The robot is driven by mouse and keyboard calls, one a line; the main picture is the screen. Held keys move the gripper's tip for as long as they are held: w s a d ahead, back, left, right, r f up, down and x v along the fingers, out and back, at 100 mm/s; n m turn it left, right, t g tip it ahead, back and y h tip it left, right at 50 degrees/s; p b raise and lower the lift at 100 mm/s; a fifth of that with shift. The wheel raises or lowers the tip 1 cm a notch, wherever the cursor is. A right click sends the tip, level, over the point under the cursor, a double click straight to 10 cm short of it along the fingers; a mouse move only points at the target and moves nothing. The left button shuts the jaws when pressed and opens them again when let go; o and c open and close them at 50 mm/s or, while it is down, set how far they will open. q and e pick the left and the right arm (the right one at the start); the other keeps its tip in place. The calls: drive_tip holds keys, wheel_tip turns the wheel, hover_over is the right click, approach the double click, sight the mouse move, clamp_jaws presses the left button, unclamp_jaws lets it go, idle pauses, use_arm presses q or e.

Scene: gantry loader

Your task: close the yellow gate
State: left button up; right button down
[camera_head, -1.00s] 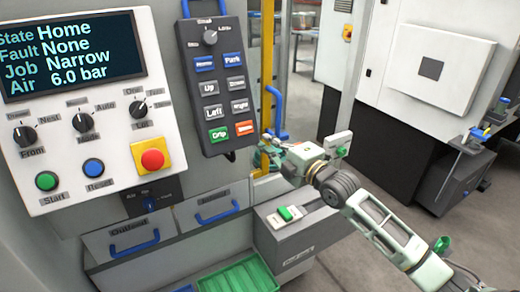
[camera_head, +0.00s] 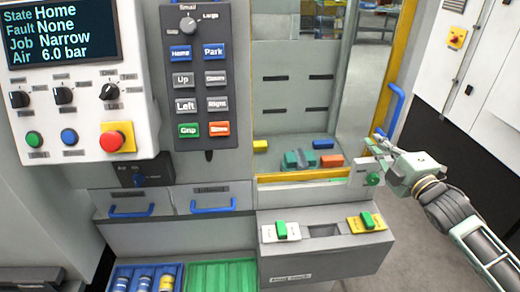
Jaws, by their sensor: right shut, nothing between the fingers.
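The yellow gate (camera_head: 399,62) shows on the right of the machine opening. Its yellow edge bar stands well clear of the opening's left side, and a blue handle (camera_head: 396,108) is on that bar. The gate looks open, as the inside of the machine shows to its left. My right gripper (camera_head: 374,147) is shut and empty, at the lower end of the yellow bar, below the handle. I cannot tell whether it touches the gate. My left gripper is not in view.
A grey bracket with a green knob (camera_head: 373,179) is close below my right gripper. A ledge (camera_head: 325,258) with green switches juts out in front. Coloured parts, including an orange one (camera_head: 332,160), lie inside the opening. Open floor (camera_head: 415,240) is at right.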

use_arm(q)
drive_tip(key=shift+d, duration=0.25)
use_arm(e)
drive_tip(key=shift+d, duration=0.45)
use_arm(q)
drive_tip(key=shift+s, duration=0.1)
use_arm(e)
drive_tip(key=shift+r, duration=0.1)
